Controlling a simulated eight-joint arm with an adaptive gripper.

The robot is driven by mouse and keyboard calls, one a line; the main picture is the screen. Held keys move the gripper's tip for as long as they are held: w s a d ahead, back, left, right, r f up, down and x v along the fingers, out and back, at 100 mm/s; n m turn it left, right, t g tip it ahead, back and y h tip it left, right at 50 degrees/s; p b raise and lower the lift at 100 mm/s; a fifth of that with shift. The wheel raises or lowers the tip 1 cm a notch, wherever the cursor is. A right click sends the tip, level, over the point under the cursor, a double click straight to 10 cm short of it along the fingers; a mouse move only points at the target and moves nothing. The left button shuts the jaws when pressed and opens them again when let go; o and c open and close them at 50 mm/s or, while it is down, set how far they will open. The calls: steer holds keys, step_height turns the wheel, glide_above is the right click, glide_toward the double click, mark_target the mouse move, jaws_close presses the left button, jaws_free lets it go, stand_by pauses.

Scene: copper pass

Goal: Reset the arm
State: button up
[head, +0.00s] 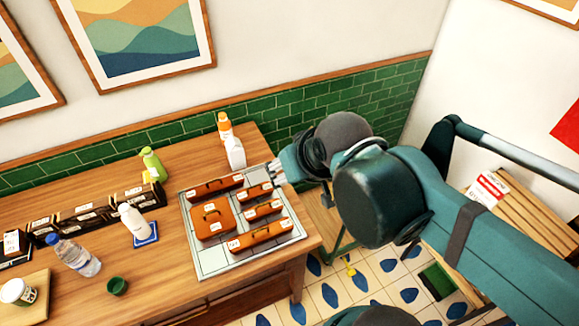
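My gripper (279,174) is at the right edge of the wooden table (150,285), close to the right side of a grey tiled mat (208,262). My arm reaches in from the lower right and hides part of the floor and wall behind it. The gripper's fingers are small and partly hidden by the wrist, so I cannot tell whether they are open or shut. No held object shows at the fingertips.
Several brown cases (212,220) lie on the mat. Bottles (137,222), a green cup (117,286) and a dark divided organizer (85,218) stand to the left. A white bottle (235,152) stands behind the mat. A wooden slatted surface (520,210) is at the right.

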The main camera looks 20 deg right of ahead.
steer(key=shift+f, duration=0.1)
step_height(320, 180, down, 7)
steer(key=b, duration=0.7)
stand_by(1.0)
